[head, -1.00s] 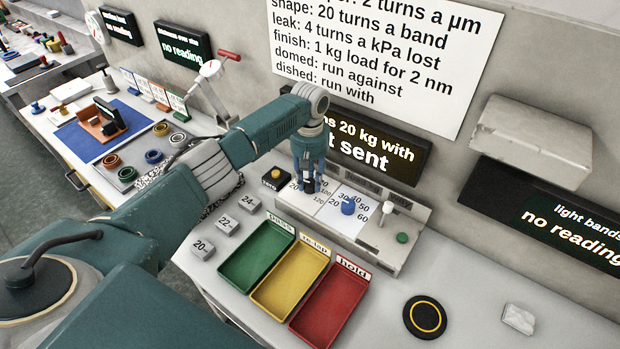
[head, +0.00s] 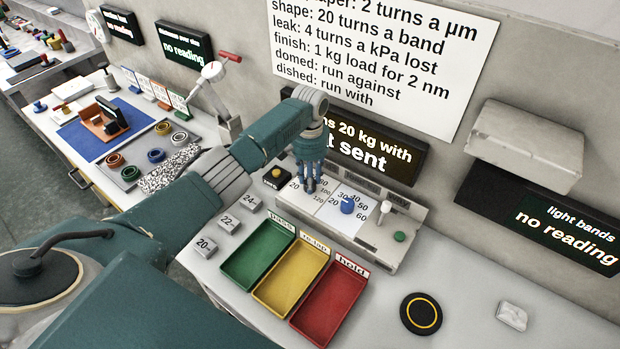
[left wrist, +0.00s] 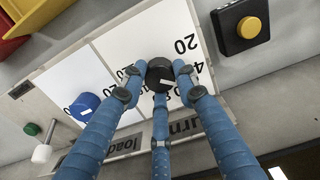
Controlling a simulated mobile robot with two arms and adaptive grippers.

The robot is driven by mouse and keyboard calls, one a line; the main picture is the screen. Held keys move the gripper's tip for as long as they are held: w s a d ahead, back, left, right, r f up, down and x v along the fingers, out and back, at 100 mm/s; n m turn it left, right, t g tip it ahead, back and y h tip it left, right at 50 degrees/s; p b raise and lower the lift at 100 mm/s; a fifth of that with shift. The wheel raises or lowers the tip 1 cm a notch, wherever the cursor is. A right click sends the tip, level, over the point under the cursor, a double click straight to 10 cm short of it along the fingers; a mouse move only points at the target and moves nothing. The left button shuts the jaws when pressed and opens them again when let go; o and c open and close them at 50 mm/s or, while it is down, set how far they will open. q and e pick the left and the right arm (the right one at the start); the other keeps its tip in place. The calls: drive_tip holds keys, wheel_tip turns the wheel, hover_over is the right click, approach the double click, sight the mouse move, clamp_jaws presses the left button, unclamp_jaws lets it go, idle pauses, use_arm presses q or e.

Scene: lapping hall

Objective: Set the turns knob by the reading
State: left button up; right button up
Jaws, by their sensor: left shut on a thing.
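The turns knob (left wrist: 160,72) is dark with a white pointer mark, on a white dial plate (left wrist: 150,37) with printed numbers. My left gripper (left wrist: 158,78) has its blue fingers closed around it in the left wrist view. In the head view my left gripper (head: 311,184) comes down on the left dial and hides the knob. The blue load knob (head: 347,206) sits on the neighbouring dial, and also shows in the left wrist view (left wrist: 84,106). The display (head: 375,152) behind is partly hidden by my arm; "20 kg with" and "sent" are readable. My right gripper is out of view.
A yellow button (head: 277,173) is left of the dials; a white-capped lever (head: 385,212) and green button (head: 399,237) are right. Green (head: 235,277), yellow (head: 266,297) and red (head: 302,324) trays lie in front. A rule sheet (head: 375,60) hangs above.

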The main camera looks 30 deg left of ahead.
use_arm(q)
drive_tip(key=m, duration=0.3)
drive_tip(key=shift+w+r+m, duration=0.1)
drive_tip(key=shift+m, duration=0.3)
drive_tip(key=m, duration=0.3)
drive_tip(key=shift+m, duration=0.3)
drive_tip(key=m, duration=0.3)
drive_tip(key=shift+m, duration=1.9)
drive_tip(key=shift+r+m, duration=0.1)
drive_tip(key=shift+m, duration=0.2)
drive_tip(key=o, duration=1.2)
drive_tip(key=shift+c, duration=0.2)
wheel_tip(320, 180, up, 12)
